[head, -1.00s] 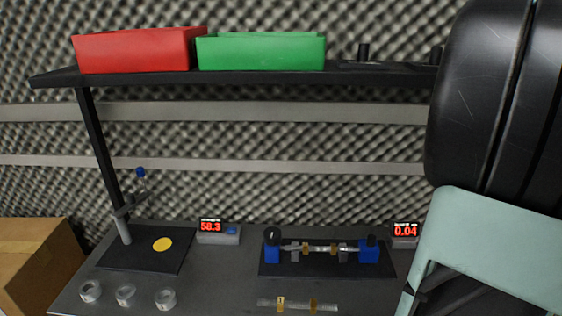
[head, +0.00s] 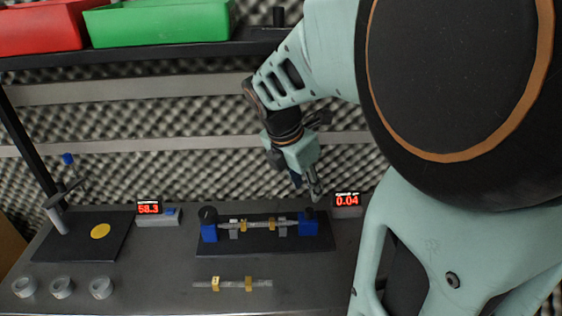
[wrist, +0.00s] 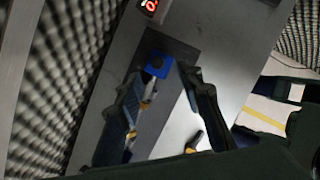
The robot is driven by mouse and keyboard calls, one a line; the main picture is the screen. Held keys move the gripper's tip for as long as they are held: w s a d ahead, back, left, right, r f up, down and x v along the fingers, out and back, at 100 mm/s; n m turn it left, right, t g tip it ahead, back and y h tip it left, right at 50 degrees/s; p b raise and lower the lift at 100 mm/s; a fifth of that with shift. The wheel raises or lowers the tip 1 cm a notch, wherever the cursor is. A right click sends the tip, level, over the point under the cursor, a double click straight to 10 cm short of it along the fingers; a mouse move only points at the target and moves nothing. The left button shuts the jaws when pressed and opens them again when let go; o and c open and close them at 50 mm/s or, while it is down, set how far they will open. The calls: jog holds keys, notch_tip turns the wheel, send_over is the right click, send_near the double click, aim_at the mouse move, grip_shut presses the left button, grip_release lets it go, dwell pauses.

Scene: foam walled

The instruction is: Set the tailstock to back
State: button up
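A fixture on a dark base plate (head: 265,244) holds a horizontal metal shaft (head: 262,223) between two blue blocks. The left blue block (head: 209,232) has a black knob on top. The right blue block (head: 308,229) seems to be the tailstock; its setting is too small to read. In the wrist view a blue block (wrist: 158,66) with a dark round spot shows beyond and between my fingertips. My gripper (head: 316,194) is above and slightly behind the right block, pointing down. Its fingers (wrist: 166,85) are apart with nothing held.
A display reading 0.04 (head: 347,199) stands close right of my gripper. Another display reading 58.3 (head: 150,208) is to the left. A loose shaft with brass collars (head: 233,284) lies in front of the fixture. Several grey rings (head: 62,288) sit at front left. A shelf (head: 150,50) with red and green bins runs overhead.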

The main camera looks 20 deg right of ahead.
aim_at(309, 210)
jog(key=shift+n, duration=0.6)
jog(key=b+x, duration=0.3)
jog(key=a+b+x, duration=0.1)
jog(key=b+x, duration=0.2)
jog(key=x, duration=0.1)
jog(key=b+x, duration=0.3)
jog(key=shift+w+a+f+b, duration=0.15)
jog(key=shift+f+b, duration=0.15)
jog(key=shift+f, duration=0.25)
grip_shut()
